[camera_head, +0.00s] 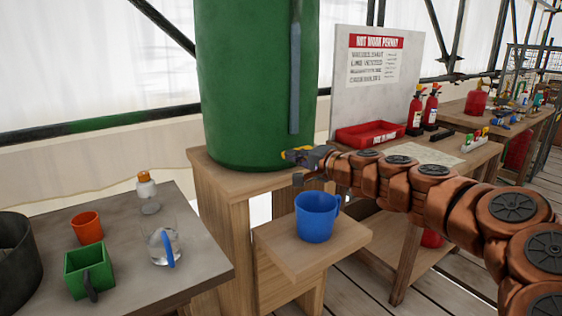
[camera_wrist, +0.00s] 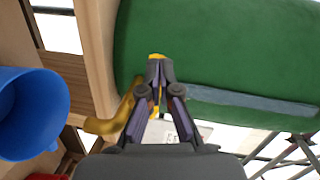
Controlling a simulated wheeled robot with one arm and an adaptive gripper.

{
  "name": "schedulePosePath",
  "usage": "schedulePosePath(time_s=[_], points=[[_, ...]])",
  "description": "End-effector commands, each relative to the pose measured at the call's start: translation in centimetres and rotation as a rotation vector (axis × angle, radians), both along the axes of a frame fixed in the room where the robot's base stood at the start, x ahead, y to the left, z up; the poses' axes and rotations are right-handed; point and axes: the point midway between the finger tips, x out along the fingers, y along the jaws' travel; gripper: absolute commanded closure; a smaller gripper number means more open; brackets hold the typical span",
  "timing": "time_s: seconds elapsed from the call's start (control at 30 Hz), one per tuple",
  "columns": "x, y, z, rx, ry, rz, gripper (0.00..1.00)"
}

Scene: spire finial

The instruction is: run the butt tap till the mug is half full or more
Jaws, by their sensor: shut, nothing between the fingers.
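The green butt (camera_head: 250,90) stands on a wooden stand and also fills the top right of the wrist view (camera_wrist: 210,60). Its brass tap (camera_wrist: 108,124) curves beside my gripper in the wrist view. The blue mug (camera_head: 316,217) stands upright on a low wooden shelf under the tap; it also shows at the left of the wrist view (camera_wrist: 30,112). I cannot tell its water level, and I see no stream. My gripper (camera_wrist: 157,62) is shut and empty, its tips close to the butt by the tap. Whether it touches the tap handle is unclear.
A grey table (camera_head: 190,268) at left holds an orange cup (camera_head: 87,227), a green box-like cup (camera_head: 89,271), a glass jug (camera_head: 162,245) and a bottle (camera_head: 147,190). A bench at right holds a red tray (camera_head: 375,134) and fire extinguishers (camera_head: 431,108).

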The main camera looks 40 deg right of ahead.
Motion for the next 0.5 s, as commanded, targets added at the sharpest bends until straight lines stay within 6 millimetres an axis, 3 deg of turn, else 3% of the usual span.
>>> schedulePosePath(time_s=[0.5], points=[[-0.18,-0.63,0.01,-0.001,0.000,-0.013,1.00]])
